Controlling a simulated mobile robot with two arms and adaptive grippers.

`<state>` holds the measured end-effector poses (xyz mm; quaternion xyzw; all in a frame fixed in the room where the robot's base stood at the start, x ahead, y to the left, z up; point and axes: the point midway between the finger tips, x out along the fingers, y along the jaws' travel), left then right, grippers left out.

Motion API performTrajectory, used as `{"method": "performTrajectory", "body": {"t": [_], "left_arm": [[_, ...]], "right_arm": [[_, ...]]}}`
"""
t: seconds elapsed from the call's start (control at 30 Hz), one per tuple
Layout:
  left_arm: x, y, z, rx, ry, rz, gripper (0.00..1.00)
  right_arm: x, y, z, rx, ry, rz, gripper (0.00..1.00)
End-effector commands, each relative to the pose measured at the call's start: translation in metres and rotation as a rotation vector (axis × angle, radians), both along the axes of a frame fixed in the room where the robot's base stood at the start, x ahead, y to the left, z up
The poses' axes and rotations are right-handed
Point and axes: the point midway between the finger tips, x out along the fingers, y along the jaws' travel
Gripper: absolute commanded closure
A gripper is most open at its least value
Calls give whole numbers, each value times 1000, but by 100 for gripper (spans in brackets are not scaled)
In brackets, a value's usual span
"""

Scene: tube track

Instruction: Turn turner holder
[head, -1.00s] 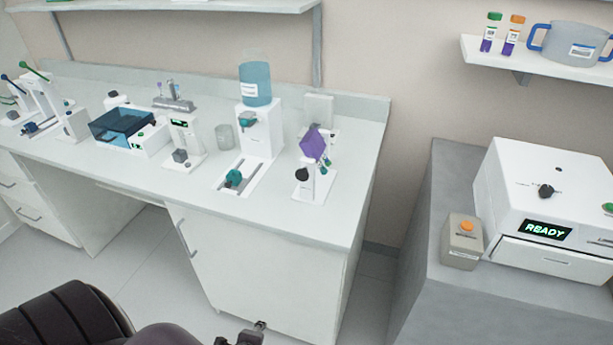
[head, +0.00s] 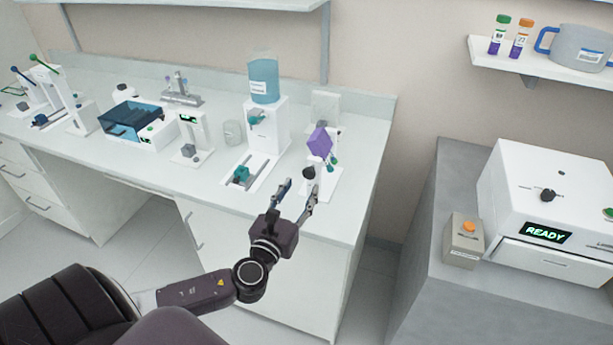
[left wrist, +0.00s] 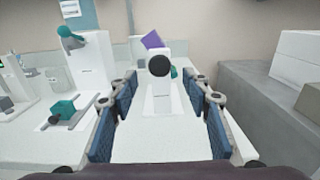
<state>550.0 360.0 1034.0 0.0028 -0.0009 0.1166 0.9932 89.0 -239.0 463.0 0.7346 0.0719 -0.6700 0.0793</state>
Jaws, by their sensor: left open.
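The turner is a white stand on the bench's right end with a purple block-shaped holder (head: 319,142) at its top and a dark round knob (head: 308,172) on its near side. In the left wrist view the black knob (left wrist: 159,65) sits in front of the purple holder (left wrist: 152,40), which is tilted and partly hidden. My left gripper (head: 297,190) is open in front of the stand. In the left wrist view its two blue-padded fingers (left wrist: 160,95) stand either side of the knob's line, with the knob beyond their tips. My right gripper is out of view.
Left of the stand is a white dispenser (head: 267,124) with a blue tank and a teal-handled slide (head: 241,174). A grey counter at right holds a white machine reading READY (head: 546,233) and a box with an orange button (head: 469,227).

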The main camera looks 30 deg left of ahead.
Motion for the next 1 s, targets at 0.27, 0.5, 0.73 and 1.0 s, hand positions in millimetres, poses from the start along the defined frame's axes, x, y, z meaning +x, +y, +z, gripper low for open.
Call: {"method": "performTrajectory", "body": {"t": [0.27, 0.5, 0.73, 1.0], "left_arm": [[39, 10, 2, -5, 0, 3, 56], [52, 13, 0, -5, 1, 3, 56], [52, 13, -1, -6, 2, 2, 56], [52, 13, -1, -7, 2, 2, 85]], "right_arm": [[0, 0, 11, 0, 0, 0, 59], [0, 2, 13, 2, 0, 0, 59], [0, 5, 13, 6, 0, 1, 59], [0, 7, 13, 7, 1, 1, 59]]}}
